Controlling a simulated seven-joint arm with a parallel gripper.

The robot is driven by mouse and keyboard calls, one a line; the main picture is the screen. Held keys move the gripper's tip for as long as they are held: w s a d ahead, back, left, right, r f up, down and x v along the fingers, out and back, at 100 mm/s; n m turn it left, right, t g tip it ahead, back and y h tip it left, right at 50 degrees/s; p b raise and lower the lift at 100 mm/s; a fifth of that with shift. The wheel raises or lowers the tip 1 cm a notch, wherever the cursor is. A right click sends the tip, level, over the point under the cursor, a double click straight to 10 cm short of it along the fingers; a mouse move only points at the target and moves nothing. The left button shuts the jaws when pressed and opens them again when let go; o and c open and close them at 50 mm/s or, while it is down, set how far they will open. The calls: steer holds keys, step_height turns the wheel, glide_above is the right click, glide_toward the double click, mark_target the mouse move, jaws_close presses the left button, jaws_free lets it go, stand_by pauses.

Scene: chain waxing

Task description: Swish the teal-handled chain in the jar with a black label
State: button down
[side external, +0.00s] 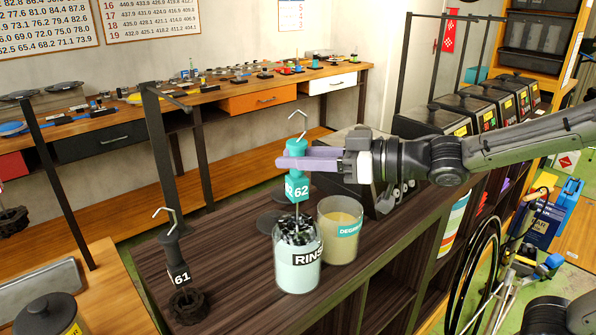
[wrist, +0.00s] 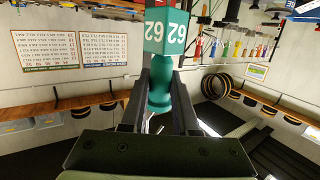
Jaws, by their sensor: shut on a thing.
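My gripper (side external: 308,160) is shut on the teal handle (side external: 297,188) marked 62, above the shelf top. The teal handle stands upright between the fingers in the wrist view (wrist: 165,90), with a wire hook above it in the side view. A dark chain (side external: 298,229) hangs below the handle, bunched at the mouth of a jar (side external: 298,273) with a black label reading RINS. The chain's lower part appears to be inside that jar; how deep is hidden by its pale wall.
A second jar (side external: 340,232) with a teal label and yellowish liquid stands right behind the first. A black handle (side external: 177,258) marked 61 stands at left, with a dark chain (side external: 189,305) at its base. A dark upright post (side external: 172,165) rises behind. Dark round lids (side external: 272,222) lie behind the jars.

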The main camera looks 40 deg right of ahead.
mark_target(298, 140)
steer(key=shift+r, duration=2.15)
